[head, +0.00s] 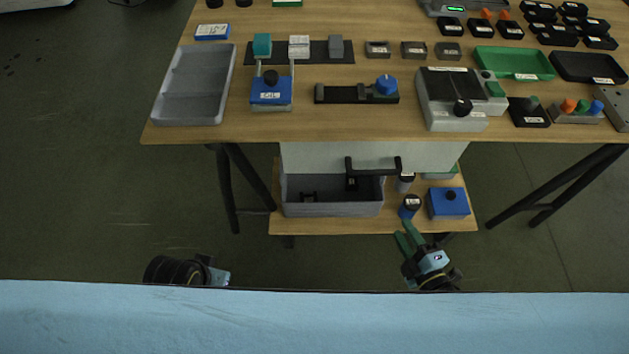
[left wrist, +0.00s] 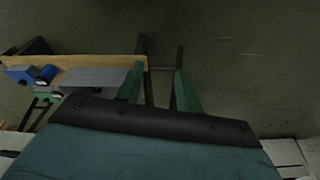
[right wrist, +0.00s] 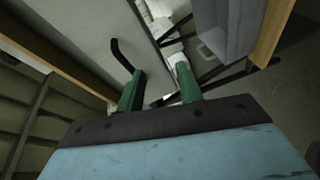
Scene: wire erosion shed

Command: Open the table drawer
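The table drawer has a pale grey front (head: 320,156) under the wooden tabletop, and no drawer interior shows. Its black bar handle (head: 373,162) sticks out from the front. My right gripper (head: 405,230) is below and slightly right of the handle in the head view, with green fingers apart and empty. In the right wrist view, the handle (right wrist: 121,54) shows beside the left fingertip, which overlaps its lower end; contact cannot be told. My left gripper (left wrist: 158,80) is open and empty in the left wrist view. In the head view, only part of my left wrist shows, low at left.
A lower shelf (head: 330,226) holds a grey bin (head: 333,210), a blue box (head: 448,204) and dark cylinders near my right gripper. Dark table legs (head: 228,185) stand at both sides. The tabletop (head: 350,127) carries trays, fixtures and blocks. The floor at left is clear.

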